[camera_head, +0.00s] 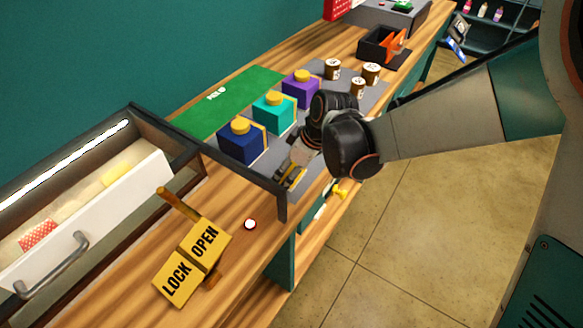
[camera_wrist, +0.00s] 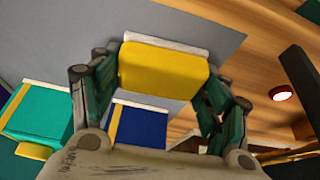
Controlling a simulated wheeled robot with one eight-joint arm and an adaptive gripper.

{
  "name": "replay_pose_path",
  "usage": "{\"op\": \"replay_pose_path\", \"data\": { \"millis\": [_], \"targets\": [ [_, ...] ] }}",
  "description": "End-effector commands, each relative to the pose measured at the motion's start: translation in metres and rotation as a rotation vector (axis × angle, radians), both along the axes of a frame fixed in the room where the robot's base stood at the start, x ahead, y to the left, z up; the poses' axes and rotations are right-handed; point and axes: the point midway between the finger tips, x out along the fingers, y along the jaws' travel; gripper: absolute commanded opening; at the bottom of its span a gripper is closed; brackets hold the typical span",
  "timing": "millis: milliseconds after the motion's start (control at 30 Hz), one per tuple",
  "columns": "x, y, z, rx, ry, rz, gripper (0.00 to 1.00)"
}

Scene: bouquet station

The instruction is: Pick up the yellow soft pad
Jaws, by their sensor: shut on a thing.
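My gripper (camera_head: 291,178) reaches down beside the blue box, over the grey mat near the dark rail. In the wrist view, its fingers (camera_wrist: 163,75) close on the two sides of a yellow soft pad (camera_wrist: 163,68). A pale strip shows along the pad's far edge. In the head view, only a sliver of yellow shows at the fingers. Whether the pad touches the mat is hard to tell. Another yellow piece (camera_head: 118,173) lies in the open drawer at left.
Blue (camera_head: 242,143), teal (camera_head: 273,114) and purple (camera_head: 301,89) boxes with yellow knobs stand on the grey mat beside my gripper. Small jars (camera_head: 371,73) stand behind. A yellow LOCK/OPEN sign (camera_head: 191,262) and a red-and-white button (camera_head: 250,224) are on the wood in front.

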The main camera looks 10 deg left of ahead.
Motion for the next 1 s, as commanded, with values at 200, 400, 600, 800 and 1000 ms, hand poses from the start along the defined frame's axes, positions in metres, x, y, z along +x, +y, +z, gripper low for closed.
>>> {"op": "replay_pose_path", "data": {
  "millis": [200,400,600,800,1000],
  "targets": [
    [0.0,0.0,0.02,0.0,0.0,0.0,0.46],
    [0.0,0.0,0.055,0.0,0.0,0.0,0.46],
    [0.0,0.0,0.102,0.0,0.0,0.0,0.46],
    [-0.001,0.0,0.148,0.0,0.0,0.001,0.46],
    [-0.002,0.0,0.18,0.0,0.0,0.002,0.46]
  ]
}}
